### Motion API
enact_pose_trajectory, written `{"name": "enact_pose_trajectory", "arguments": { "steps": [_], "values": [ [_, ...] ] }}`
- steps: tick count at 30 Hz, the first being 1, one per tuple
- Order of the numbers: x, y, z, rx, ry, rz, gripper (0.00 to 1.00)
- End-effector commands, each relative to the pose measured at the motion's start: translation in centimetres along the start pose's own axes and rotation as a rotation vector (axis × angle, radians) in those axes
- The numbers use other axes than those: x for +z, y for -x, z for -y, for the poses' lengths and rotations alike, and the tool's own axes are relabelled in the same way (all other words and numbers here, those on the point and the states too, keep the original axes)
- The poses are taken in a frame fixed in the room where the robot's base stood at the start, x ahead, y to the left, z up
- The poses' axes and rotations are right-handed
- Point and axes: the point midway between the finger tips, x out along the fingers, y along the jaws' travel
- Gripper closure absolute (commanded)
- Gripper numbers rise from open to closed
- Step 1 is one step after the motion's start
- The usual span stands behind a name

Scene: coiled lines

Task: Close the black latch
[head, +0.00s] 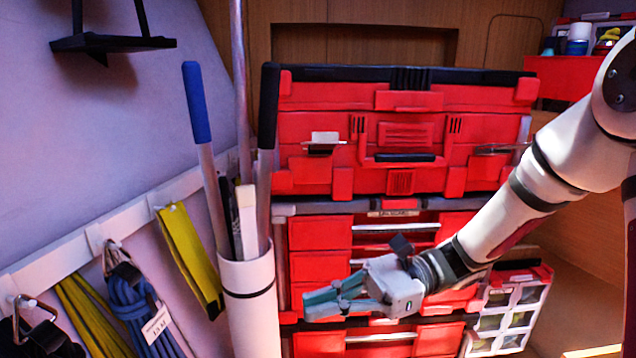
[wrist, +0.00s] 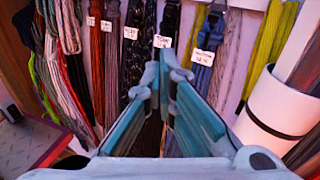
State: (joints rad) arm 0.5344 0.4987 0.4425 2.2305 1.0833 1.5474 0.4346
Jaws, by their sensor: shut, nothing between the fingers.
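A red toolbox (head: 430,122) with a black lid edge stands on top of a stack in the head view. On its front left, a pale metal latch plate (head: 325,137) sticks out above a darker lower part. Another latch (head: 495,149) is at the front right, partly dark. I cannot tell which one is the black latch. My gripper (head: 318,302) is shut and empty, below the toolbox and in front of the red drawers, apart from both latches. In the wrist view, my gripper (wrist: 162,62) points at hanging lines; no latch shows there.
A white tube (head: 251,305) holding several poles stands left of the red drawers (head: 320,233). Coiled lines, including a blue one (head: 138,308), hang from a wall rail (head: 60,260). A small-parts organizer (head: 505,312) stands at the lower right.

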Motion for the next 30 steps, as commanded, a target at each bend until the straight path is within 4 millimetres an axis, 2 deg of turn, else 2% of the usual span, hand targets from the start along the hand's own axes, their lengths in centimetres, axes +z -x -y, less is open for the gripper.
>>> {"name": "enact_pose_trajectory", "arguments": {
  "steps": [5, 9, 18, 23, 30],
  "values": [
    [1.5, 2.2, 3.2, -0.131, -0.112, 0.255, 1.0],
    [2.3, 4.9, 5.7, -0.231, -0.185, 0.455, 1.0],
    [2.7, 10.8, 8.9, -0.389, -0.271, 0.782, 1.0],
    [2.5, 11.9, 9.5, -0.42, -0.285, 0.846, 1.0],
    [2.4, 11.9, 9.8, -0.425, -0.288, 0.853, 1.0]
  ]
}}
